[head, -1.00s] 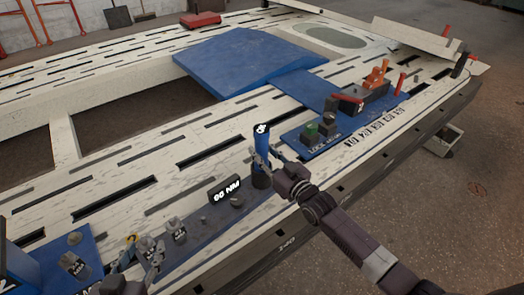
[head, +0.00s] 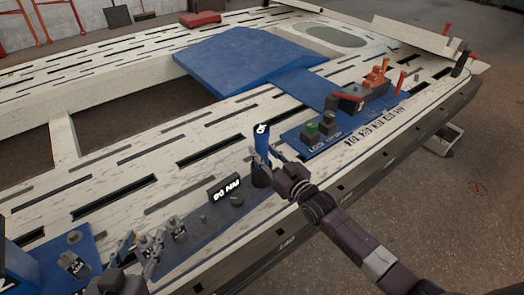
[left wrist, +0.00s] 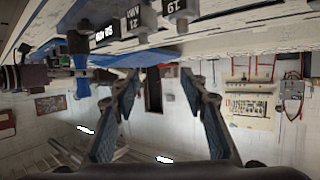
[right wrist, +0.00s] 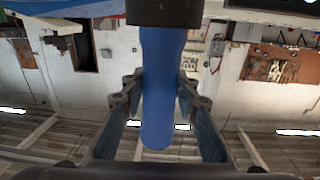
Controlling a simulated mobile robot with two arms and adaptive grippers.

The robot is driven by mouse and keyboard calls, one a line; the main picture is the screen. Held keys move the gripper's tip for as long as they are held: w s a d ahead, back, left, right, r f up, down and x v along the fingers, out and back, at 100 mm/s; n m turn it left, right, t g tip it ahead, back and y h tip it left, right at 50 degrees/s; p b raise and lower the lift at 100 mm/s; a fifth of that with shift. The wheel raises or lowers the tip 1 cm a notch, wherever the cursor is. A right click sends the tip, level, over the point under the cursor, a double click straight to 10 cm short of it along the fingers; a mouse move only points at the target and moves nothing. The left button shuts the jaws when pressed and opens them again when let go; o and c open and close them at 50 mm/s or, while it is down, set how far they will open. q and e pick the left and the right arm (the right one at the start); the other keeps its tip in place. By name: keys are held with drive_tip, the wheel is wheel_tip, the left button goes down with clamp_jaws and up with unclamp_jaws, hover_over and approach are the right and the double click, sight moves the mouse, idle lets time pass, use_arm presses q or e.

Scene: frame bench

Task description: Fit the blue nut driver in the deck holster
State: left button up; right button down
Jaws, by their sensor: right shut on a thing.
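The blue nut driver (head: 263,141) stands about upright at the deck's near edge. Its lower end is at the dark round deck holster (head: 262,177); how deep it sits, I cannot tell. My right gripper (head: 270,160) is shut on its blue handle. In the right wrist view the handle (right wrist: 160,95) lies between the two fingers, with a dark cylinder (right wrist: 165,12) at its end. My left gripper (head: 141,248) is open and empty beside the labelled sockets; it also shows open in the left wrist view (left wrist: 160,80).
A "90 NM" block (head: 223,188) and small grey sockets (head: 178,229) stand on the blue strip left of the holster. A lock/open button panel (head: 312,132) and a red-handled clamp (head: 350,100) are to the right.

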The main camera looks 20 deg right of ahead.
use_arm(q)
drive_tip(key=shift+w+d+r+t, duration=0.1)
drive_tip(key=shift+w+r+t, duration=0.1)
drive_tip(key=shift+r+t, duration=0.15)
use_arm(e)
drive_tip(key=shift+r, duration=0.1)
drive_tip(key=c, duration=1.5)
unclamp_jaws()
drive_tip(key=shift+o, duration=0.5)
drive_tip(key=shift+f, duration=0.35)
drive_tip(key=v, duration=1.2)
drive_tip(key=shift+r, duration=0.25)
use_arm(q)
drive_tip(key=shift+s, duration=0.1)
